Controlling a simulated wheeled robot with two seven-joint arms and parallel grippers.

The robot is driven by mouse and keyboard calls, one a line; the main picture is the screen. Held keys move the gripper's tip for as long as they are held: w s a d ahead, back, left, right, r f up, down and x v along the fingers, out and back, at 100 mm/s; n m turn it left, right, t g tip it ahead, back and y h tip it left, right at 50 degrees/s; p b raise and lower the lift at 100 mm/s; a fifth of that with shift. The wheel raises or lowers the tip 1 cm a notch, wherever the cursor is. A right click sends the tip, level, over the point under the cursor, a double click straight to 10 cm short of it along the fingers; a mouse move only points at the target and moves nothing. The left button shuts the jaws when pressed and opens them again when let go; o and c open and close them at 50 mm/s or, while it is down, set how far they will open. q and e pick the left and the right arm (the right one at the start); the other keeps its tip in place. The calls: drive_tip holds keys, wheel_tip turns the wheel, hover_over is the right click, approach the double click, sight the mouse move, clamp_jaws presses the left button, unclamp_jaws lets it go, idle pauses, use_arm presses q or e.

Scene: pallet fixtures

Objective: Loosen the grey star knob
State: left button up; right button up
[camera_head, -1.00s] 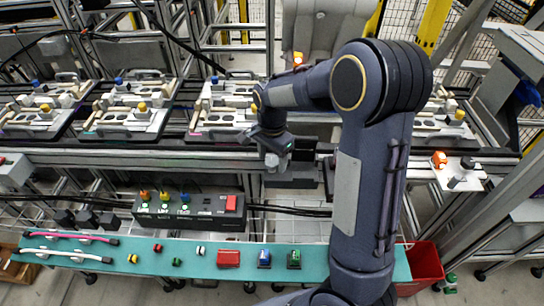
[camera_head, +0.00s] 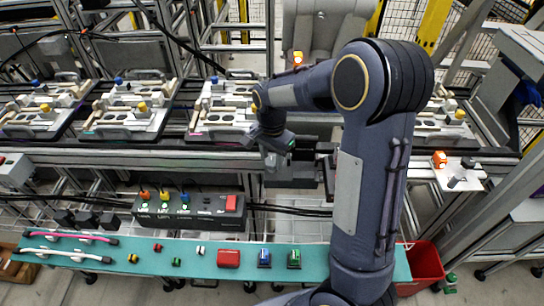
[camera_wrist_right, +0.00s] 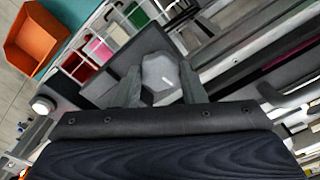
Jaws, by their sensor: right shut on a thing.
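The grey star knob (camera_wrist_right: 160,74) shows in the right wrist view as a pale grey, many-sided head in front of a dark grey plate. My right gripper (camera_wrist_right: 160,85) is shut on it, with one finger on each side. In the head view, my right gripper (camera_head: 274,162) is at the front edge of the conveyor line, left of my upright arm link. The knob cannot be made out clearly there. My left gripper is not in view.
Pallets with fixtures (camera_head: 130,118) line the conveyor behind. A black control box (camera_head: 190,211) and a teal shelf (camera_head: 130,262) with small parts lie in front. A red bin (camera_head: 425,265) stands at the lower right. My arm hides part of the conveyor.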

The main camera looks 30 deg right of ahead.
sight(272, 161)
drive_tip(key=o, duration=1)
wheel_tip(272, 161, up, 8)
drive_tip(key=shift+f, duration=0.2)
drive_tip(key=shift+r, duration=0.15)
